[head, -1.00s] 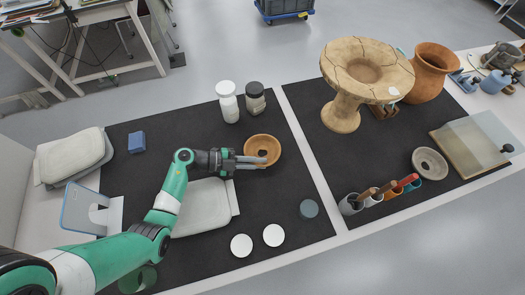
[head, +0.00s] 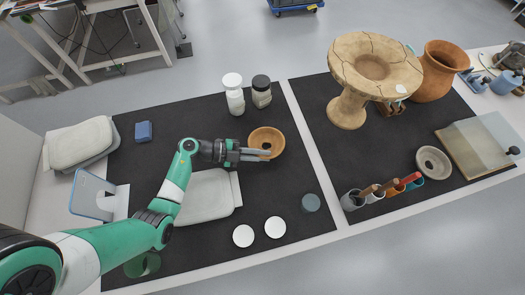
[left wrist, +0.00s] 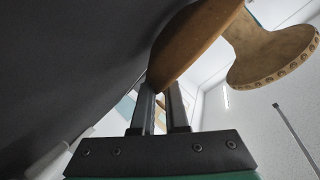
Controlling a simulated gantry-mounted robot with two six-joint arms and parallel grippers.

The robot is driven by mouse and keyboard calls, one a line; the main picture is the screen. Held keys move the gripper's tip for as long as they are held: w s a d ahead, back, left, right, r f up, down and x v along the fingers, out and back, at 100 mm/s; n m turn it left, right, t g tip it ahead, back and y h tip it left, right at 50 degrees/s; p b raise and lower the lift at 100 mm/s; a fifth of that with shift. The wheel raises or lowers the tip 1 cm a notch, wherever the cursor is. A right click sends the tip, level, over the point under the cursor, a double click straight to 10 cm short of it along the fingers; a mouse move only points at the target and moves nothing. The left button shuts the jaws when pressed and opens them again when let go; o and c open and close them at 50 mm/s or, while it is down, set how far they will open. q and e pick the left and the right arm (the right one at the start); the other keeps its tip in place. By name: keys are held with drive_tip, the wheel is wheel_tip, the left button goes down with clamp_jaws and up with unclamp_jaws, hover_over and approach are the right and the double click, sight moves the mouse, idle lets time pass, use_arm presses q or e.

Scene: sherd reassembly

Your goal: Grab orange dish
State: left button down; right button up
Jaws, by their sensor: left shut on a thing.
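The orange dish (head: 279,138) is a small round bowl on the left black mat, in the middle of the head view. My left gripper (head: 265,155) reaches it from the left, with its fingers at the dish's near left rim. It is shut on that rim. In the left wrist view the dish (left wrist: 185,45) stands large above the fingers, its edge between the tips of my left gripper (left wrist: 165,95). I cannot tell whether the dish is clear of the mat. My right gripper is not in view.
A white-capped jar (head: 234,98) and a dark-capped jar (head: 261,95) stand behind the dish. A cracked pedestal vessel (head: 348,108) stands to the right. Bare mat surrounds the dish's right side.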

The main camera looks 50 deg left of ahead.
use_arm(q)
drive_tip(key=s+d+r+p, duration=0.6)
drive_tip(key=d+r+p, duration=0.5)
drive_tip(key=d+r, duration=0.1)
drive_tip(key=shift+s+d, duration=0.15)
drive_tip(key=shift+s, duration=0.2)
